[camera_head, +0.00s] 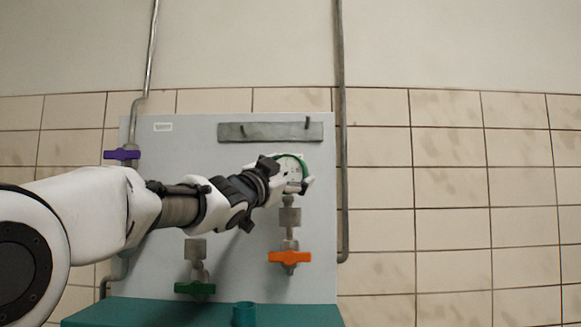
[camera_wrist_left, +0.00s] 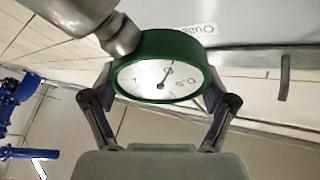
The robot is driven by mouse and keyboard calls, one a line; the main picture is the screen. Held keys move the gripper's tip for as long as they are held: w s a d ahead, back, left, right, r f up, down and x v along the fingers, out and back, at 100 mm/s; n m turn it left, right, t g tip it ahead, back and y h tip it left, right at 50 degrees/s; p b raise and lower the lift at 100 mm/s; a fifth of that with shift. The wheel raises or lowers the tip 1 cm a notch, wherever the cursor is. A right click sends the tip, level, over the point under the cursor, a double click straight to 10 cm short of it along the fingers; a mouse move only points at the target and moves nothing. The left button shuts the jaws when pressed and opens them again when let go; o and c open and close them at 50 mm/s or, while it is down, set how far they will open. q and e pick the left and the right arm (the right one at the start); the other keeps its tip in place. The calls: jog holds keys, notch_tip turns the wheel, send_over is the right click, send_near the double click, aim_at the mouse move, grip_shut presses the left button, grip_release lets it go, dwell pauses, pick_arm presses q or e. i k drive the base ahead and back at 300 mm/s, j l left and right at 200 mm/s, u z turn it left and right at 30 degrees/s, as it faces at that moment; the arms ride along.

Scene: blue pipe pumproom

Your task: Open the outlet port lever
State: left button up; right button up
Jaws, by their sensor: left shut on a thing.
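My left gripper (camera_head: 291,178) is shut on a round gauge with a green rim (camera_head: 303,158), above the orange lever. In the left wrist view the gripper (camera_wrist_left: 160,95) has one finger on each side of the gauge (camera_wrist_left: 165,78), whose white dial and needle face the camera. An orange lever (camera_head: 289,257) lies roughly level on the pipe fitting below it. A green lever (camera_head: 195,289) sits lower left and a purple lever (camera_head: 121,155) is on the left pipe. A partly visible label (camera_wrist_left: 198,29) near the gauge appears to begin "Out". My right gripper is not in view.
The fittings stand against a pale panel (camera_head: 155,250) above a teal base (camera_head: 290,314). A grey rack with pegs (camera_head: 270,131) is mounted above the gauge. A vertical pipe (camera_head: 342,200) runs at the panel's right edge. Open tiled wall lies further right.

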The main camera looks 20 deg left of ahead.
aim_at(289, 257)
jog(key=k, duration=1)
